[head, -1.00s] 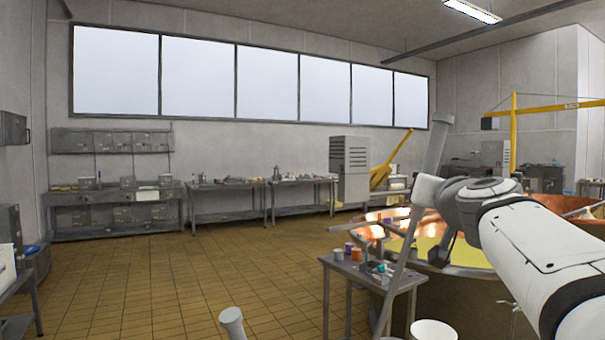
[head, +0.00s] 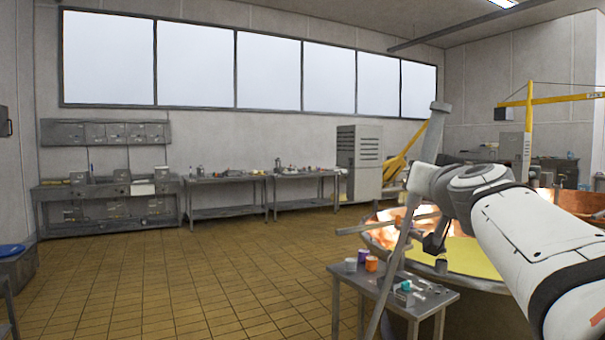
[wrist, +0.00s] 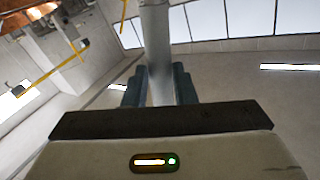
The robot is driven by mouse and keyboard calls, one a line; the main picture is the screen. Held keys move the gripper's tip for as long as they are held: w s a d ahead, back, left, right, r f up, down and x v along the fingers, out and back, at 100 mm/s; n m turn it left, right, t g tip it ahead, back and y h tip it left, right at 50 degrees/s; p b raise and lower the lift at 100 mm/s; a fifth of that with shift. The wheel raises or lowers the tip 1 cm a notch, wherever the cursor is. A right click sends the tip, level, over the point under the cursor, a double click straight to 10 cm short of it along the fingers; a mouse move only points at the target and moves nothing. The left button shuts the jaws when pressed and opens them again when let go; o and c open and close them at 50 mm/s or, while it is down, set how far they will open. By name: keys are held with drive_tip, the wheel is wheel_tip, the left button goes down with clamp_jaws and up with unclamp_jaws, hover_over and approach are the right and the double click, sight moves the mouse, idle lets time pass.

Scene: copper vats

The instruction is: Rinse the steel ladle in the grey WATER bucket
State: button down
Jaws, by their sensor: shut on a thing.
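My gripper (wrist: 158,84) is shut on a grey round handle (wrist: 156,50) in the wrist view. The handle runs up out of the frame, so its far end is hidden there. In the head view a long grey shaft (head: 396,262), which looks like the steel ladle, crosses my wrist at a tilt and leaves the frame at the bottom. Its bowl cannot be made out. My fingertips cannot be told apart in the head view. No grey WATER bucket can be made out in either current view.
A copper vat (head: 480,290) with yellow contents lies behind my arm. Workbenches (head: 225,179) line the far wall. Tiled floor (head: 180,290) is open at left.

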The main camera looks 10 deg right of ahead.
drive_tip(key=s+d+f+m+p, duration=0.15)
drive_tip(key=d+f+m, duration=0.25)
drive_tip(key=d+f, duration=0.95)
drive_tip(key=s+d+f+m, duration=0.3)
drive_tip(key=d+f+m, duration=0.1)
drive_tip(key=d+f, duration=0.95)
drive_tip(key=s+d+f+m+p, duration=0.2)
drive_tip(key=d+f+m+p, duration=0.3)
drive_tip(key=d+f, duration=0.55)
wheel_tip(320, 180, down, 33)
drive_tip(key=a+m+b, duration=0.2)
drive_tip(key=m+b, duration=0.4)
drive_tip(key=b, duration=1.8)
drive_tip(key=shift+w+a+r+m, duration=0.15)
drive_tip(key=shift+w+a+m, duration=0.15)
drive_tip(key=shift+m, duration=0.1)
drive_tip(key=shift+r, duration=0.1)
